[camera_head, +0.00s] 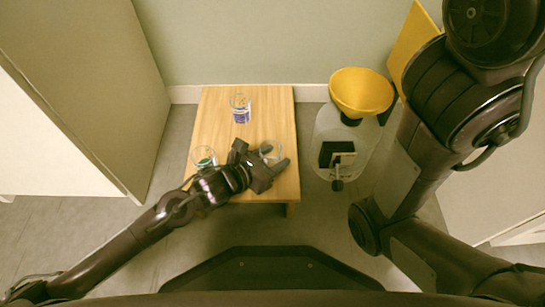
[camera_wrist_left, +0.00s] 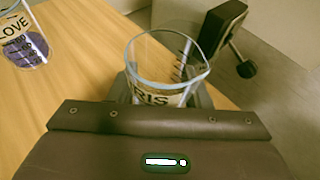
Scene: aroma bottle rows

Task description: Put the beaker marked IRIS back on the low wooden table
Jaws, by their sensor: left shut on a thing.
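The clear beaker with the label ending "RIS" (camera_wrist_left: 165,75) is between the jaws of my left gripper, upright or nearly so. Its clear rim also shows in the head view (camera_head: 268,149). My left gripper (camera_head: 274,160) is shut on it, over the front right part of the low wooden table (camera_head: 215,120). I cannot tell whether the beaker's base touches the tabletop; the gripper hides it. My right arm comes in from the right, but its gripper is out of view.
A beaker with purple contents (camera_head: 240,110) stands toward the back of the table; one marked "LOVE" shows in the wrist view (camera_wrist_left: 22,40). A beaker with green (camera_head: 204,158) stands front left. Right of the table are a yellow bowl-shaped thing (camera_head: 360,92) and a black block (camera_head: 330,152).

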